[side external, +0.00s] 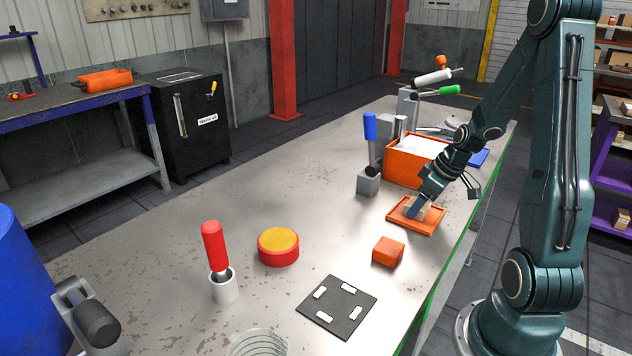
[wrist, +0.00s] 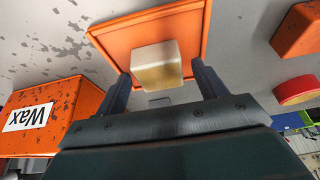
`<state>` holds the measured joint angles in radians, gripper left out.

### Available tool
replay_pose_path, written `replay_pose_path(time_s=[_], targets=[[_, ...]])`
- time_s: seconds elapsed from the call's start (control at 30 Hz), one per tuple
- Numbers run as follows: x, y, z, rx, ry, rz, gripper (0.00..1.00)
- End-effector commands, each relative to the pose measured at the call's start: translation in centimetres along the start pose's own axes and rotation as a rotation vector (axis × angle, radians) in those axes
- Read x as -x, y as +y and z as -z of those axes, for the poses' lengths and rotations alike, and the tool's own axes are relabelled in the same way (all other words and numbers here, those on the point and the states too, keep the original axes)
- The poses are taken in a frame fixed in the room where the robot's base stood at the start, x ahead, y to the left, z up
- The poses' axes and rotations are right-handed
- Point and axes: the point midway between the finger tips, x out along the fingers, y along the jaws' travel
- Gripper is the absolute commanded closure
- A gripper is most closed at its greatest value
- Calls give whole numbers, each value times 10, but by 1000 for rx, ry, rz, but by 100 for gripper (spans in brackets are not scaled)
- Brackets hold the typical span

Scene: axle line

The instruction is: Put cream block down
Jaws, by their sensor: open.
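The cream block (wrist: 157,67) sits on an orange tray (wrist: 110,38) in the wrist view. In the side external view the cream block (side external: 419,209) is partly hidden by my gripper (side external: 416,207), and the orange tray (side external: 427,228) lies under it on the workbench. My gripper is open, with one finger on each side of the block. In the wrist view my gripper (wrist: 160,85) shows clear gaps between both fingers and the block.
An orange box (side external: 405,166) stands just behind the tray; its label reads Wax in the wrist view. An orange block (side external: 388,251), a black pad (side external: 337,306) and a red-and-yellow disc (side external: 278,247) lie toward the front. Bench space left of the tray is clear.

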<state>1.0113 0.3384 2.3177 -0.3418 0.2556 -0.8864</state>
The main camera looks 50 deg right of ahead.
Motion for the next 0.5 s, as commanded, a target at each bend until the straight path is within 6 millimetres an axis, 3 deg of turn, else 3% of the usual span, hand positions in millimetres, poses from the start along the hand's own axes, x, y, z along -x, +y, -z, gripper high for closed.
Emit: replay_pose_path(time_s=[0.5], targets=[[49,1,0,-1,3,-5,29]])
